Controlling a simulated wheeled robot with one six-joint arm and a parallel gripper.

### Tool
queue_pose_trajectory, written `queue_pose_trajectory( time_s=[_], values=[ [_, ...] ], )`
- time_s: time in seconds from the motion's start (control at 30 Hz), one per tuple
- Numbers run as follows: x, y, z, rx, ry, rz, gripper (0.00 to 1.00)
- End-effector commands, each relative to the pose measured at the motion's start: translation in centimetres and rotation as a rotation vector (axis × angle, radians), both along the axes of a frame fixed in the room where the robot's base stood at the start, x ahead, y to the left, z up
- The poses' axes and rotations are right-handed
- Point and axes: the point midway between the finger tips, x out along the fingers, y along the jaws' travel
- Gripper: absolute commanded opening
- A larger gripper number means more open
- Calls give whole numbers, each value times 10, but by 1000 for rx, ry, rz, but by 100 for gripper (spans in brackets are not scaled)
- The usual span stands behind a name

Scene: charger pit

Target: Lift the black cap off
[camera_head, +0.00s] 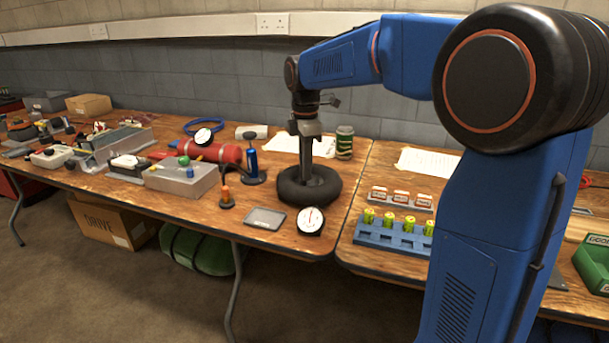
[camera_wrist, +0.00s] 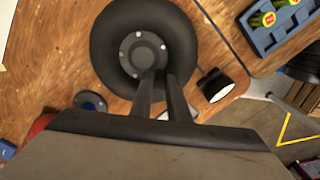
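A black tyre (camera_head: 290,195) lies flat near the front edge of the table in the head view. In the wrist view the tyre (camera_wrist: 108,45) surrounds a dark grey hub (camera_wrist: 131,52) with several pale bolts. My gripper (camera_head: 307,178) points down over the tyre's middle. In the wrist view the tips of my gripper (camera_wrist: 161,74) reach the hub's lower right edge with a narrow gap between them. I cannot make out the black cap; it is hidden by the fingers or lost against the dark tyre. Whether the fingers hold it I cannot tell.
A round gauge (camera_head: 310,221) lies close in front of the tyre, and a grey tray (camera_head: 264,218) lies left of it. A blue pump (camera_head: 253,163) stands left and a green can (camera_head: 344,142) behind. A blue battery rack (camera_head: 385,237) is on the right table.

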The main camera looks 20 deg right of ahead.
Motion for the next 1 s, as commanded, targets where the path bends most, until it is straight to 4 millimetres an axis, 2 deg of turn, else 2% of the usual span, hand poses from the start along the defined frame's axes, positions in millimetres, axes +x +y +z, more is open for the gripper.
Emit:
queue_pose_trajectory(
  time_s=[0.37, 0.47, 0.8, 1.0],
  values=[
    [0, 0, 5, 0, -2, 0, 0],
    [1, 0, 16, 0, -3, 0, 0],
    [1, 0, 76, 0, -3, 0, 0],
    [0, 0, 96, 0, -1, 0, 0]
  ],
)
